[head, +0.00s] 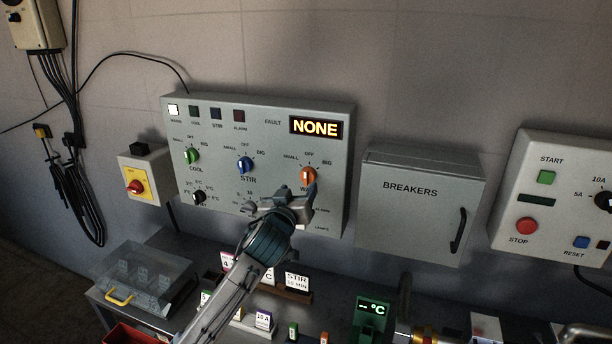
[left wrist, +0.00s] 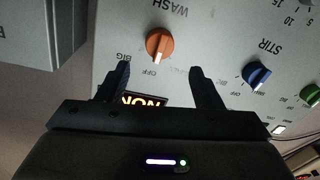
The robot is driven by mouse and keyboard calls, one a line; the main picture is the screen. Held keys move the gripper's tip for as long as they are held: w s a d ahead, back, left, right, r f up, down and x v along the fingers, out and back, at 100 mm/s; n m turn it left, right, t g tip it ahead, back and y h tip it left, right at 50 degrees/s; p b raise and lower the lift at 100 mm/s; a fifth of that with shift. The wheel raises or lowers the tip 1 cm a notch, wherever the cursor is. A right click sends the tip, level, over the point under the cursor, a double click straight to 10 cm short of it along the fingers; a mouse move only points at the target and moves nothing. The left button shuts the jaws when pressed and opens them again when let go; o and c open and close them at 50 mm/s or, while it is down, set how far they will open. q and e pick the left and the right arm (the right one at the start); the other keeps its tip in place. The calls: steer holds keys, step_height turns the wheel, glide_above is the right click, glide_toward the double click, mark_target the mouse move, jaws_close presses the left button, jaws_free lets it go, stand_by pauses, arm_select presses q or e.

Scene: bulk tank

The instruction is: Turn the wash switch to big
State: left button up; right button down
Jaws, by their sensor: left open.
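The wash switch is an orange knob (head: 308,175) at the right of the grey control panel (head: 225,120). It also shows in the left wrist view (left wrist: 159,44), where the picture is upside down. Its light pointer mark is toward OFF, with BIG to one side and SMALL to the other in the head view. My left gripper (head: 284,198) is in front of the panel, just below the knob, and hides part of the WASH label. In the left wrist view its open fingers (left wrist: 158,72) stand on either side of the knob's line, apart from it. My right gripper is not in view.
A blue STIR knob (head: 245,165) and a green COOL knob (head: 192,156) sit to the left. A black knob (head: 199,197) is below them. The fault display (head: 316,127) reads NONE. A breaker box (head: 420,205) stands right of the panel. Cards and a clear-lidded box (head: 140,275) are below.

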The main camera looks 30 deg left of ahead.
mark_target(305, 178)
arm_select(q)
steer(key=p+x, duration=0.1)
steer(key=x, duration=0.5)
steer(key=shift+d+p, duration=0.15)
steer(key=shift+p, duration=0.2)
steer(key=shift+w+a, duration=0.2)
steer(key=shift+w, duration=0.25)
steer(key=shift+f, duration=0.1)
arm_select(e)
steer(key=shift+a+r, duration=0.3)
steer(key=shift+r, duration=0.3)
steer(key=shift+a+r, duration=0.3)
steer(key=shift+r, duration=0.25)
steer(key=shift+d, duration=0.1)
arm_select(q)
steer(key=c, duration=1)
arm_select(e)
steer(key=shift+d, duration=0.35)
